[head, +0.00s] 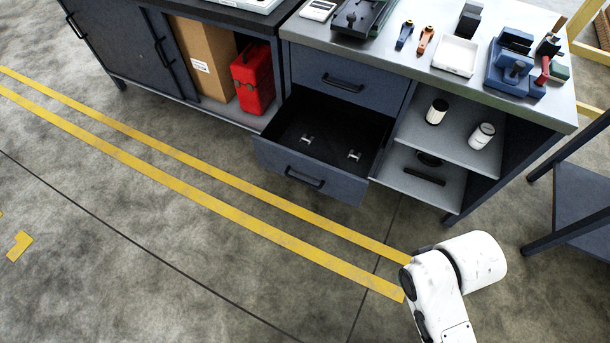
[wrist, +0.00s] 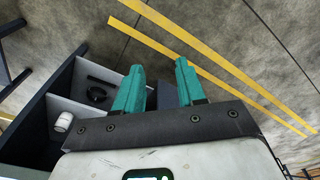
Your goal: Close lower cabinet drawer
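The lower cabinet drawer (head: 313,150) is pulled well out below the shut upper drawer (head: 345,82) in the head view. It is dark inside, with two small metal pieces on its floor and a black bar handle (head: 305,178) on its blue-grey front. In the wrist view my gripper (wrist: 156,80) shows two teal fingers held apart with nothing between them. A blue-grey panel (wrist: 168,94), perhaps part of the drawer, shows behind the fingers. The head view shows my white arm at the lower right, apart from the drawer; my gripper is not visible there.
Open shelves (head: 450,138) with cans stand right of the drawer. A red can (head: 253,78) and a cardboard box (head: 203,60) sit in the left cabinet. Tools cover the worktop (head: 400,60). A dark frame (head: 580,195) stands at right. The floor in front is clear, with yellow lines.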

